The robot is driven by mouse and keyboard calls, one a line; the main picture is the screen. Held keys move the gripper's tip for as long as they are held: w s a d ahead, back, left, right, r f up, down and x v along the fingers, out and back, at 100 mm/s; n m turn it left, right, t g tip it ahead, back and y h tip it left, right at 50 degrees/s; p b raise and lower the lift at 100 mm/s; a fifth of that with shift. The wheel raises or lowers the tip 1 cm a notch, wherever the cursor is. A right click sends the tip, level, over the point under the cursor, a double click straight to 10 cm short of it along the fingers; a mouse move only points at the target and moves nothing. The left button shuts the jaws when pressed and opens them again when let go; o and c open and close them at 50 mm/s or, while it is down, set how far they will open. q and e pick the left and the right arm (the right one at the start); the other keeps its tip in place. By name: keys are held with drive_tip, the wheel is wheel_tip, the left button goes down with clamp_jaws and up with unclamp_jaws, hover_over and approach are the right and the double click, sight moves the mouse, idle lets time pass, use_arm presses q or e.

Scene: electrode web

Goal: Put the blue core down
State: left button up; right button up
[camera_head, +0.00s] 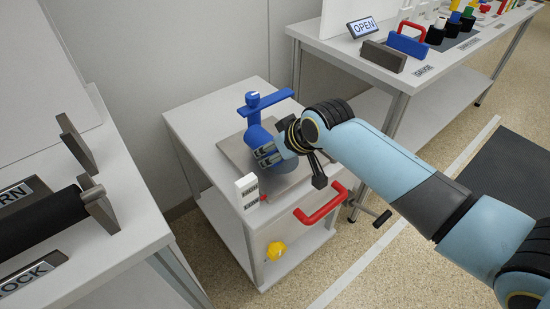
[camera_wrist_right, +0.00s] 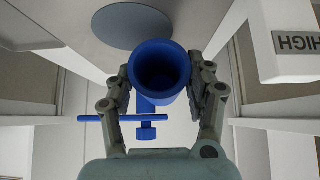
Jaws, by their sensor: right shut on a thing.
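The blue core (camera_head: 253,131) is a blue cylinder with a crossbar and a round knob at its upper end in the head view. My right gripper (camera_head: 268,152) is shut on its lower part, above the grey plate (camera_head: 232,152) on the small cart. In the right wrist view the core's round, hollow-looking end (camera_wrist_right: 160,68) sits between the two fingers of the gripper (camera_wrist_right: 160,88). A grey disc (camera_wrist_right: 124,22) on the plate lies apart from the core in that view. Any gap beneath the core is hard to judge. My left gripper is not in view.
A white marker reading HIGH (camera_wrist_right: 296,42) stands at the cart's front edge, also in the head view (camera_head: 247,190). The cart has a red handle (camera_head: 320,204) and a yellow knob (camera_head: 276,250). Tables stand left and right; the cart's back left top (camera_head: 195,110) is clear.

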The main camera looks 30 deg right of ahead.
drive_tip(key=shift+f, duration=1.1)
drive_tip(key=shift+f, duration=0.15)
drive_tip(key=o, duration=1.3)
